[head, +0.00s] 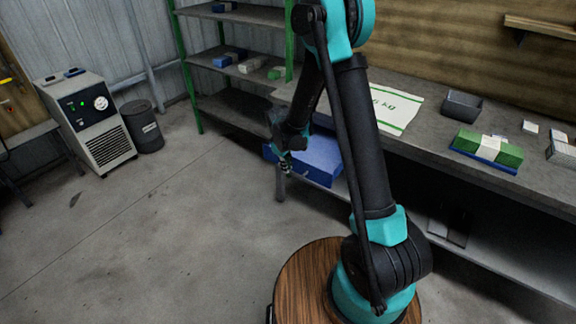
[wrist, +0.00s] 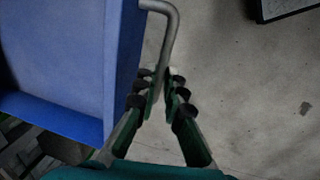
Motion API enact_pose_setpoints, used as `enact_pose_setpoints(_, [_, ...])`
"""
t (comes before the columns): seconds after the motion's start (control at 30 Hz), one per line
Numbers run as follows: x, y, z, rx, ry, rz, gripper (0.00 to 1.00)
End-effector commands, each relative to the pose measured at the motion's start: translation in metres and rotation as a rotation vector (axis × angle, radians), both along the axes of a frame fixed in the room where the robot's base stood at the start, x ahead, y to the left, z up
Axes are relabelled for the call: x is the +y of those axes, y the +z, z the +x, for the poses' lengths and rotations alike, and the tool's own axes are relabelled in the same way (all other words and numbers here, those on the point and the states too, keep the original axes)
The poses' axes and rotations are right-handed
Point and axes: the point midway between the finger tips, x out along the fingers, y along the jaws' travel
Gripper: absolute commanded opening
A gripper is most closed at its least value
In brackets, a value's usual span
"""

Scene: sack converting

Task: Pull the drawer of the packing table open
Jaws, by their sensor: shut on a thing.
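The blue drawer (head: 320,160) of the packing table (head: 428,127) juts out past the table's front edge, so it stands at least partly open. My arm hides part of it in the head view. In the wrist view the drawer (wrist: 121,70) fills the left side, and its grey bent bar handle (wrist: 172,30) sticks out from its front. My gripper (wrist: 162,84) is shut on the lower end of this handle, just right of the drawer front. In the head view my gripper (head: 285,164) is at the drawer's left end, small and dark.
A green-posted shelf (head: 238,15) stands behind to the left. A grey machine (head: 88,120) and a dark bin (head: 142,127) stand farther left. The floor left of the drawer is clear.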

Motion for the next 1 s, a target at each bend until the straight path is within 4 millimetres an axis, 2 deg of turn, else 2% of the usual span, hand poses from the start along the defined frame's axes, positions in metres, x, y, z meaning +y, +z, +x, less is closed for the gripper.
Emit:
enact_pose_setpoints(0.07, [0.000,0.000,0.000,0.000,0.000,0.000,0.00])
enact_pose_setpoints(0.1, [0.000,0.000,0.000,0.000,0.000,0.000,0.12])
enact_pose_setpoints(0.27, [0.000,0.000,0.000,0.000,0.000,0.000,0.31])
enact_pose_setpoints(0.67, [0.000,0.005,0.000,0.000,0.000,0.000,0.31])
enact_pose_setpoints(0.87, [0.003,0.030,-0.005,0.000,0.001,0.000,0.31])
enact_pose_setpoints(1.0, [0.006,0.055,-0.009,0.000,0.001,0.000,0.31])
